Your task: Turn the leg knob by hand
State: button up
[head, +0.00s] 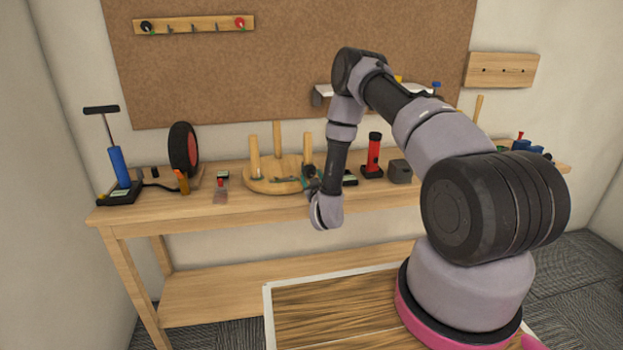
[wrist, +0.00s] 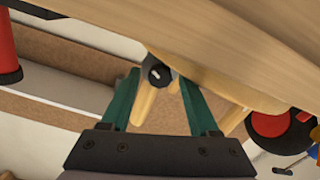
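A round wooden stool (head: 262,186) lies upside down on the workbench, with three legs pointing up. In the wrist view a small black knob (wrist: 158,74) with a white mark sits by a wooden leg (wrist: 148,104). My gripper (wrist: 159,82) has its two green fingers spread, one on each side of the knob. Gaps seem to show between the fingers and the knob; I cannot tell whether either touches. In the head view my gripper (head: 300,179) is low over the stool by its right leg (head: 307,147), and my wrist partly hides it.
The bench front left of the stool is fairly clear.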

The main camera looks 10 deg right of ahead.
dwell(0.3)
jog(key=m, duration=0.3)
jog(key=shift+f, duration=0.1)
jog(key=s, duration=1.1)
jog(key=w+d+r+m+g, duration=0.1)
jog(key=w+d+r, duration=0.15)
jog(key=r, duration=0.25)
jog(key=w+d+r+m+h, duration=0.1)
jog(key=w+d+r, duration=0.1)
jog(key=w+r, duration=0.15)
jog(key=w+d+r+m+g, duration=0.1)
jog(key=w+d+r, duration=0.1)
jog(key=r, duration=0.4)
jog(key=s+r+g, duration=0.3)
jog(key=s+r, duration=0.1)
jog(key=r, duration=1.1)
jog(key=shift+s+d+r+m+y, duration=0.15)
jog(key=shift+d+r+m+y, duration=0.15)
jog(key=shift+m, duration=0.1)
